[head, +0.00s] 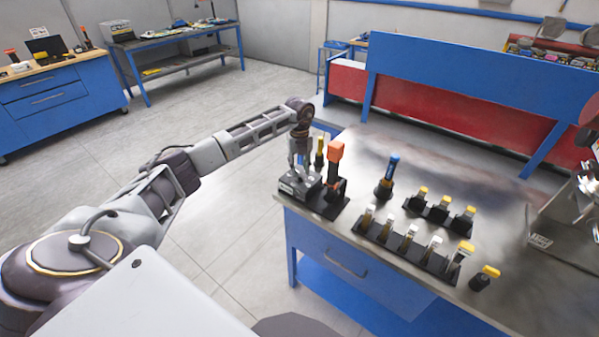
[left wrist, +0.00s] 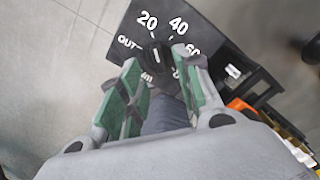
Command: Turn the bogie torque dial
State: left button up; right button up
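The bogie torque dial shows best in the left wrist view: a black plate (left wrist: 205,25) with white marks 20, 40 and 60 and partly hidden lettering. Its dark knob (left wrist: 155,60) has a white pointer line. My left gripper (left wrist: 158,62) has one green-padded finger on each side of the knob. I cannot tell whether the fingers press on it. In the head view my left gripper (head: 302,172) points down over the dial's dark base (head: 322,203) at the bench's near left corner and hides most of the dial. My right gripper is not in view.
On the metal bench (head: 365,150), an orange-handled tool (head: 335,160) and a yellow-topped one (head: 320,150) stand close to the gripper. A blue-topped tool (head: 388,175) and racks (head: 405,250) of yellow- and white-topped pieces stand further right. The bench's back middle is clear.

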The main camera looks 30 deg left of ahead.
aim_at(299, 175)
pick_arm(q)
jog(key=shift+f, duration=1.7)
grip_shut()
